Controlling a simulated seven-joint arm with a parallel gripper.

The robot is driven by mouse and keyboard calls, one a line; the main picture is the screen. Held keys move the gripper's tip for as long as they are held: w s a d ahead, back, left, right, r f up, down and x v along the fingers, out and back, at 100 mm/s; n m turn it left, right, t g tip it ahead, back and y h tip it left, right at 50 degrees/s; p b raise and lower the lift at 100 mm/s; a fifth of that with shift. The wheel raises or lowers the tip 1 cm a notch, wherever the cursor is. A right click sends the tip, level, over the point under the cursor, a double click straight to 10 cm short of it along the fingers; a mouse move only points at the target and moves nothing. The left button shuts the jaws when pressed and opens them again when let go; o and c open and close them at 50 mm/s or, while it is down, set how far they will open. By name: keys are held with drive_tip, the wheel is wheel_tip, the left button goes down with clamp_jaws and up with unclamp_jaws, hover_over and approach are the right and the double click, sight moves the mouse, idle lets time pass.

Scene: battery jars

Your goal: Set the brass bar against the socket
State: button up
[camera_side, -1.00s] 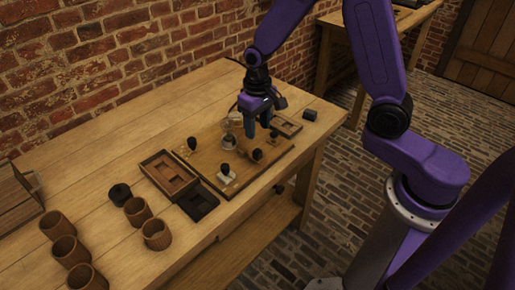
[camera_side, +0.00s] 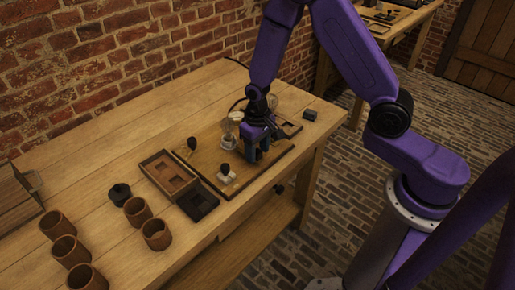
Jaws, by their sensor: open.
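My gripper (camera_side: 258,157) points down, low over the right part of the wooden board (camera_side: 208,160). Its jaws are open; whatever lies between or behind them is hidden. A small glass-like piece on a round base (camera_side: 227,140) stands just left of the gripper. A white block with a black knob (camera_side: 226,175) sits near the board's front edge. A small brass-coloured piece with a dark knob (camera_side: 190,145) is at the board's left. I cannot tell for certain which pieces are the brass bar and the socket.
A wooden tray (camera_side: 150,163) and a dark tray (camera_side: 197,204) lie left of the board. Several brown cups (camera_side: 157,235) and a black lidded piece (camera_side: 120,194) stand further left. A dark block (camera_side: 310,115) is at the right table end.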

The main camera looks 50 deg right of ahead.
clamp_jaws()
drive_tip(key=shift+w, duration=1.35)
unclamp_jaws()
wheel_tip(320, 180, up, 18)
drive_tip(key=shift+f, duration=0.25)
